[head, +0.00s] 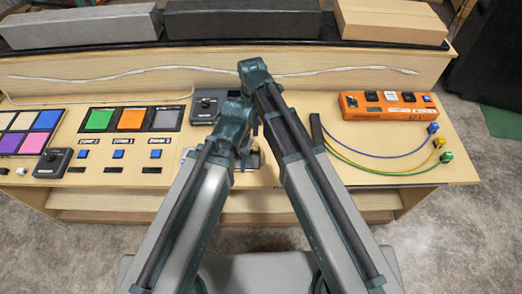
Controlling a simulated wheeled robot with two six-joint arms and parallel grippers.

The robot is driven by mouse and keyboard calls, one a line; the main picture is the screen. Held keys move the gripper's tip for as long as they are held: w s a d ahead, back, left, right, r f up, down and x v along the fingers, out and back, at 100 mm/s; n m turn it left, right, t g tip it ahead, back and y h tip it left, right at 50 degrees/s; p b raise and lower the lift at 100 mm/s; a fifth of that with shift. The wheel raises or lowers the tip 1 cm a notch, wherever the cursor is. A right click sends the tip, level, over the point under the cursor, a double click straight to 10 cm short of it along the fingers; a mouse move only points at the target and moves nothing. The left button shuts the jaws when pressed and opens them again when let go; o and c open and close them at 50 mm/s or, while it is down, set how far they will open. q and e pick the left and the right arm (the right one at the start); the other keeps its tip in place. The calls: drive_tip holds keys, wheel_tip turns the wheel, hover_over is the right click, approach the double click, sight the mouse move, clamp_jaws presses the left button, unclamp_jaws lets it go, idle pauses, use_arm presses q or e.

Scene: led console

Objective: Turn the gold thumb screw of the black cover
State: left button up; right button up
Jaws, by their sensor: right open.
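My two arms reach up the middle of the head view and meet over the console (85,100). My right gripper (254,130) is small and mostly covered by arm links; it is open over the middle of the console. My left gripper cannot be made out behind my left arm. A black-topped box with a round knob (206,102) stands left of the arms and is partly covered. A small part with yellowish bits (252,159) shows between the arms near the front edge. I cannot make out the black cover or its gold thumb screw for certain.
Coloured panels (131,119) and blue buttons (119,154) lie at left, with a black knob box (54,162). An orange box (390,104) with switches and coloured cables (395,153) is at right. Grey boxes (243,20) and a cardboard box (389,22) stand on the back shelf.

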sight(255, 148)
drive_tip(key=shift+w+n, duration=0.3)
drive_tip(key=shift+n, duration=0.2)
drive_tip(key=shift+f, duration=0.15)
wheel_tip(255, 148, down, 14)
drive_tip(key=b, duration=1.4)
drive_tip(key=shift+r, duration=0.2)
drive_tip(key=shift+c, duration=0.2)
clamp_jaws()
